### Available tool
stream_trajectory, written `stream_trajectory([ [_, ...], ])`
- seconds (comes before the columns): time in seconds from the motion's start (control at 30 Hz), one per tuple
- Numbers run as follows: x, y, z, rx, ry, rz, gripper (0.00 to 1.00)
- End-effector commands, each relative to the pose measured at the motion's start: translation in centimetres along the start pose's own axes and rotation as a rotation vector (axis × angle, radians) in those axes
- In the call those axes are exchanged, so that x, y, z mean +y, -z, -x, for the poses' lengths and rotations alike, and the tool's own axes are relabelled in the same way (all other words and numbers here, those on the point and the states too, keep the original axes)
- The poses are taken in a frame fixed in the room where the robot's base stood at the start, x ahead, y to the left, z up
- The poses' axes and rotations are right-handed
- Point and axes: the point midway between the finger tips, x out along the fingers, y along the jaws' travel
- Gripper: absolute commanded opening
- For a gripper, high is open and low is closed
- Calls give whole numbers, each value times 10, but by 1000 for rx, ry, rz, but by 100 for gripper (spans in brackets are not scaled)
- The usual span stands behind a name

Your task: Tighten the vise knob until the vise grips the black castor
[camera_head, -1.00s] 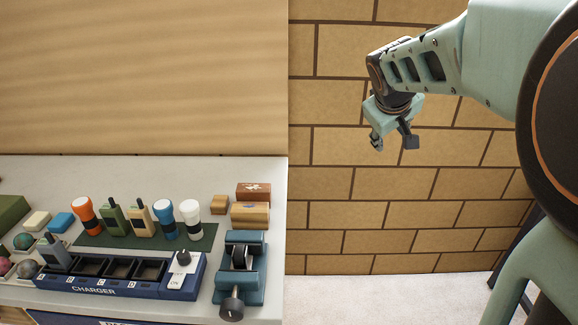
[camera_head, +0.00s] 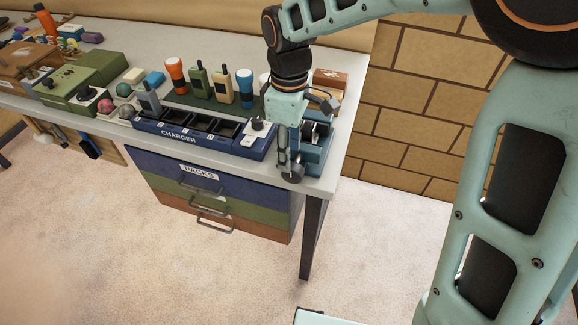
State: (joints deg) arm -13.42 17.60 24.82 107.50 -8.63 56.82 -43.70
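The blue vise (camera_head: 318,152) sits at the right end of the bench. Its dark round knob (camera_head: 292,174) faces the front edge, low on the vise. The black castor (camera_head: 308,132) is between the vise jaws, mostly hidden behind my gripper; I cannot tell whether the jaws touch it. My gripper (camera_head: 290,158) points down in front of the vise, its fingers just above or at the knob. The view does not show whether the fingers touch the knob or how far apart they are.
The blue charger (camera_head: 190,139) stands just left of the vise, with a knob on its right end. Radios and flashlights stand behind it. A brown box (camera_head: 330,78) is behind the vise. Drawers (camera_head: 215,185) are below. Floor in front is clear.

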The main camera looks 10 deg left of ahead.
Motion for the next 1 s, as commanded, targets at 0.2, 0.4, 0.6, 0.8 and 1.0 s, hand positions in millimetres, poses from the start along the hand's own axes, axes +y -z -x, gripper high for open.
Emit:
stream_trajectory([
  [0.2, 0, -1, -40, -2, 2, -1, 40],
  [0.4, 0, 0, -59, -1, 0, -2, 40],
  [0.6, 0, 0, -62, 0, -2, -2, 40],
  [0.8, 1, 0, -62, 0, -2, -3, 32],
  [1.0, 1, 0, -62, 0, -2, -3, 10],
])
